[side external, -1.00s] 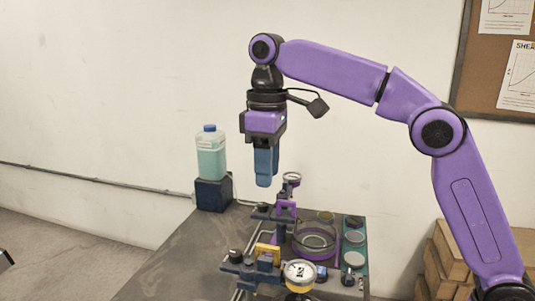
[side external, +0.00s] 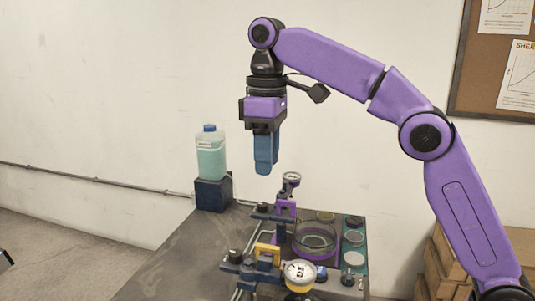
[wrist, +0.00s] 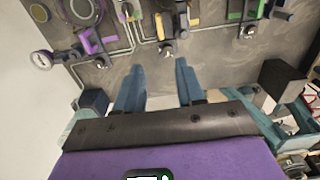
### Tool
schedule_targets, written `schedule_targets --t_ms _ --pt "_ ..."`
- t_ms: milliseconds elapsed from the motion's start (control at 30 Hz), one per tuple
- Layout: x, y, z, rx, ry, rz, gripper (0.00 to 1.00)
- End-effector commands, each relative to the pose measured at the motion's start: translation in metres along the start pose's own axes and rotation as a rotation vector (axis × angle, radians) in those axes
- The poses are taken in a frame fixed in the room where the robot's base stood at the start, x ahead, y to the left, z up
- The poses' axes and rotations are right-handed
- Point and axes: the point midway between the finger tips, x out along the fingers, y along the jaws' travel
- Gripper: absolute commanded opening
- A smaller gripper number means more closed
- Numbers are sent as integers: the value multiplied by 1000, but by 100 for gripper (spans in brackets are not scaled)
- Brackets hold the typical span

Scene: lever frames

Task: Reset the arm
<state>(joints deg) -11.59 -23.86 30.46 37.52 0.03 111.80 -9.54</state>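My purple arm holds my gripper (side external: 264,172) pointing straight down above the grey work table (side external: 180,255), clear of everything on it. In the wrist view my gripper (wrist: 159,64) has its two blue fingers well apart, with only table surface between them. The lever frames stand below: a rig with a purple lever (side external: 285,207) and a rig with a yellow lever (side external: 267,250), with round gauges beside them. In the wrist view the yellow lever (wrist: 160,24), the purple lever (wrist: 88,44) and a green lever (wrist: 236,14) show near the top.
A bottle of pale teal liquid (side external: 211,157) stands on a dark block (side external: 213,194) at the table's back corner. A glass dish (side external: 314,239) and several small round containers sit right of the rigs. The table's left part is bare. Wooden crates (side external: 450,262) stand at the right.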

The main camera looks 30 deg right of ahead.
Motion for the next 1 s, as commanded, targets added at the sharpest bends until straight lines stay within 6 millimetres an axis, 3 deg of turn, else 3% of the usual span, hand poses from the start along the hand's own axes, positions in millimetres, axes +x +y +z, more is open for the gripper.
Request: schedule_targets --t_ms 267,467,767,1000 --pt "0 0 1 -2 1 0 38" --pt "10 -8 16 -29 -1 0 38" --pt "47 -29 72 -102 9 -1 38" --pt "86 -46 138 -161 14 -2 38"
